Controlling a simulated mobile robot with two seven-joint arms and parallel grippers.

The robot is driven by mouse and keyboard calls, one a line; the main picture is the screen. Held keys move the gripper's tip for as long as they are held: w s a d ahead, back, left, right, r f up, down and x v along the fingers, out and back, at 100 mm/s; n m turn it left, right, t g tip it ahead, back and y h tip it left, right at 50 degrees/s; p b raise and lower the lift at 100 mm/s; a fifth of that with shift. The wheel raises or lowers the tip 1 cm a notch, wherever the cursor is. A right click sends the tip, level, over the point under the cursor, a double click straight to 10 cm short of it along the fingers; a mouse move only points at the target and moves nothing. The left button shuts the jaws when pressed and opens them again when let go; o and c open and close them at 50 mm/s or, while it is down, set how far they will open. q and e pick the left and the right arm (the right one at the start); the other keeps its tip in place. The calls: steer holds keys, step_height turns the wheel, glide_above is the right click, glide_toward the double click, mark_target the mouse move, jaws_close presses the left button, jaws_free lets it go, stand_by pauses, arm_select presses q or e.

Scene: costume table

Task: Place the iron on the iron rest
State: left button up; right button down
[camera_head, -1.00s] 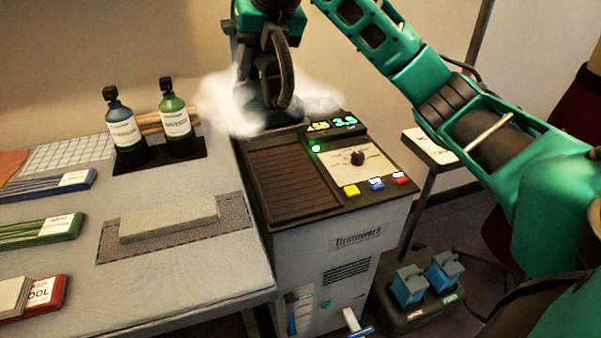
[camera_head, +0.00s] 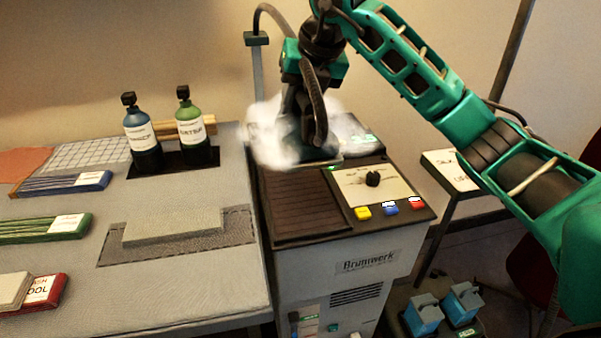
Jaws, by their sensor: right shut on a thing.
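My right gripper (camera_head: 309,92) is shut on the iron (camera_head: 318,138), which hangs above the back of the steam station. The iron is dark, with a pale edge low on its right side, and white steam hides much of its body. The iron rest (camera_head: 297,202) is the dark ribbed panel on the left of the station's top. Its front part is bare; the iron and steam cover its back edge from view. I cannot tell whether the iron touches it. My left gripper is not in view.
The control panel (camera_head: 371,186) with a knob and coloured buttons lies right of the rest. A hose post (camera_head: 257,75) stands behind. Left is a grey table (camera_head: 170,280) with two bottles (camera_head: 190,130) and a pale block (camera_head: 172,226). Blue items (camera_head: 423,315) stand low at right.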

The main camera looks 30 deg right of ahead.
step_height(320, 180, down, 14)
steer(key=shift+f+b, duration=0.1)
steer(key=shift+b, duration=0.3)
stand_by(0.3)
steer(key=shift+f, duration=0.15)
steer(key=c, duration=0.7)
jaws_free()
steer(key=shift+r, duration=0.25)
steer(key=v, duration=1.1)
steer(key=shift+s+r+p, duration=0.25)
steer(key=shift+r+p, duration=0.05)
steer(key=shift+r, duration=0.05)
